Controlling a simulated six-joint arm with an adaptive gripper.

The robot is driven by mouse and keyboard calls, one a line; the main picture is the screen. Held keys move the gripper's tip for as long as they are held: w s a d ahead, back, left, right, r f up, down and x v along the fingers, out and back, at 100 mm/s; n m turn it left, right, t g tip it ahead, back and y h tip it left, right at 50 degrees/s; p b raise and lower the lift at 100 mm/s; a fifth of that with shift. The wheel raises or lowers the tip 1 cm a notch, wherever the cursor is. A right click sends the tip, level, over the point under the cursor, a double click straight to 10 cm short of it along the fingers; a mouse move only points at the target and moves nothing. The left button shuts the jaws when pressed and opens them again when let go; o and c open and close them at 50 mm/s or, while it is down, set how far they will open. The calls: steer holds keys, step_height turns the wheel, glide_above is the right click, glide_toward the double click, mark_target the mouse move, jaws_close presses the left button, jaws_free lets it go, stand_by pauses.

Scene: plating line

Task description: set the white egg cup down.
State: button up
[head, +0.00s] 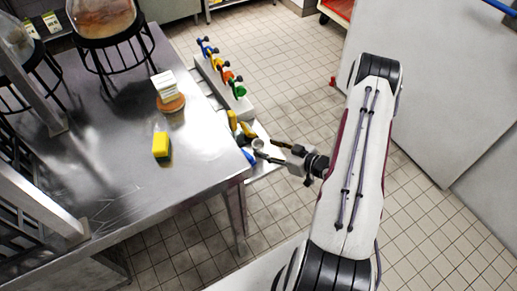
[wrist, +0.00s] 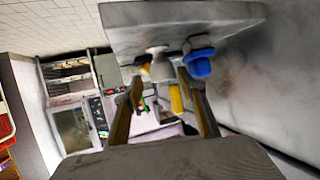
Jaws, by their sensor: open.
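The white egg cup (head: 258,143) is on a small pale tray (head: 262,172) beside the steel table, right at my gripper's tips. In the wrist view, which looks upside down, the egg cup (wrist: 157,57) stands with its base at the tray's surface (wrist: 180,18). My gripper (head: 263,150) is open. In the wrist view its two fingers (wrist: 159,78) are spread, with the egg cup seen between and just beyond their tips. I cannot tell whether either finger touches it.
A blue cup (wrist: 198,62) stands close beside the egg cup, and yellow pieces (head: 232,120) are nearby. A rack with several coloured items (head: 222,80) is behind.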

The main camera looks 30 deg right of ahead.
mark_target(254, 142)
steer(key=shift+w+a+f, duration=0.1)
steer(key=shift+w+a, duration=0.3)
steer(key=shift+w, duration=0.3)
steer(key=shift+w+a+f, duration=0.1)
steer(key=shift+w+a, duration=0.25)
steer(key=shift+w, duration=0.35)
steer(key=shift+x, duration=1.05)
steer(key=shift+c, duration=0.4)
steer(key=c, duration=0.9)
steer(key=shift+r, duration=0.15)
step_height(254, 142, up, 10)
